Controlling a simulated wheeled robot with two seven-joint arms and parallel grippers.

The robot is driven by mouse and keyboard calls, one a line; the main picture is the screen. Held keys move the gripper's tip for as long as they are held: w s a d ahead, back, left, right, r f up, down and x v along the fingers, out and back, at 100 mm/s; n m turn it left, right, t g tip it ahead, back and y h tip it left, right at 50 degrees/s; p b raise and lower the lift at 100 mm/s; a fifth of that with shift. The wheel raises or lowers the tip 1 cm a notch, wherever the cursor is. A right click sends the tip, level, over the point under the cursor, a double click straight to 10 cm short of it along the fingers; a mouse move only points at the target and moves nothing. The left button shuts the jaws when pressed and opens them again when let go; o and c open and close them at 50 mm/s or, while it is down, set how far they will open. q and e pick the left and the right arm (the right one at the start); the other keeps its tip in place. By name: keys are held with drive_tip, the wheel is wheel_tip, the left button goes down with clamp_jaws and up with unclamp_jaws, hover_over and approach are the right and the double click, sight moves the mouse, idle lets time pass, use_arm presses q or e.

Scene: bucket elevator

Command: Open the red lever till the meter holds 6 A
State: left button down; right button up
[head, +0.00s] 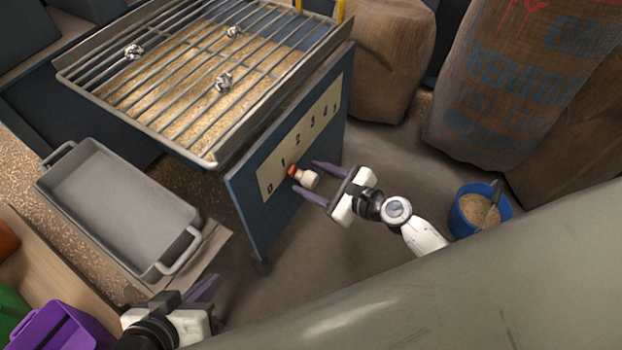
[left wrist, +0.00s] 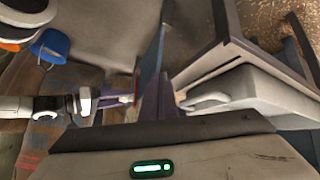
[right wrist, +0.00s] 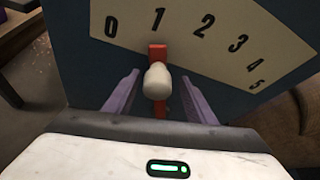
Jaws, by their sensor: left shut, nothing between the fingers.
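The red lever (right wrist: 157,52) with a white knob (right wrist: 156,82) sits on the blue panel, on a cream scale (right wrist: 225,40) marked 0 to 5. Its red tip lies just below the 1. In the head view the red part (head: 292,171) and knob (head: 308,179) stick out from the panel. My right gripper (head: 314,182) is open, with its purple fingers on either side of the knob; in the right wrist view (right wrist: 160,98) gaps show on both sides. My left gripper (head: 208,291) is shut and empty at the lower left, near the grey tray. I see no ampere meter.
A barred grate (head: 180,105) over grain carries three small crumpled lumps. A grey tray (head: 110,190) with handles stands left of the panel. Sacks (head: 520,90) stand behind, and a blue bucket (head: 463,218) of grain is at right. A purple bin (head: 62,328) is at lower left.

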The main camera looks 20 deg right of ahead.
drive_tip(key=shift+s, duration=0.1)
drive_tip(key=shift+s+d+r, duration=0.1)
drive_tip(key=shift+s+r, duration=0.05)
drive_tip(key=shift+s, duration=0.1)
use_arm(q)
drive_tip(key=shift+s+a+r+n+t+p, duration=0.1)
drive_tip(key=shift+a+r+n+t+p, duration=0.35)
drive_tip(key=shift+p, duration=0.65)
use_arm(e)
drive_tip(key=v, duration=0.9)
drive_tip(key=shift+s+d, duration=0.15)
drive_tip(key=shift+s, duration=0.05)
use_arm(q)
drive_tip(key=shift+a, duration=0.15)
use_arm(e)
drive_tip(key=shift+r, duration=0.1)
